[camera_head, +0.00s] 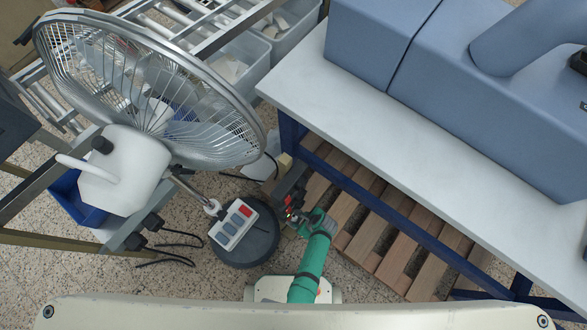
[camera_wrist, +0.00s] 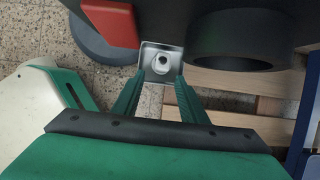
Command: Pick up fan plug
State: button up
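My gripper (camera_head: 293,207) reaches on its green arm to the dark leg area at the near left corner of the workbench. In the wrist view its two green fingers (camera_wrist: 160,88) stand apart. A small silver square holder with a white round piece in it (camera_wrist: 162,65) lies between and just beyond the fingertips. I cannot tell whether this piece is the fan plug, or whether the fingers touch it. The large fan (camera_head: 150,95) stands left of my gripper on a dark round base (camera_head: 262,245). A dark cord runs near the fan's pole; its end is unclear.
The workbench (camera_head: 300,85) has a white top carrying a blue-grey machine (camera_head: 450,75). A wooden slatted pallet (camera_head: 375,235) lies under it. A red block (camera_wrist: 110,22) and a black ring-shaped part (camera_wrist: 237,38) sit close above the fingers. Grey bins (camera_head: 290,30) stand behind.

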aim_at(294, 216)
jog(key=shift+w+a, duration=0.9)
jog(key=shift+a, duration=0.2)
jog(key=shift+w+a+f, duration=0.15)
jog(key=shift+a+f, duration=0.05)
jog(key=shift+a, duration=0.05)
jog(key=shift+a+f, duration=0.1)
jog(key=shift+f, duration=0.25)
grip_shut()
jog(key=shift+w, duration=0.1)
jog(key=shift+r, duration=0.1)
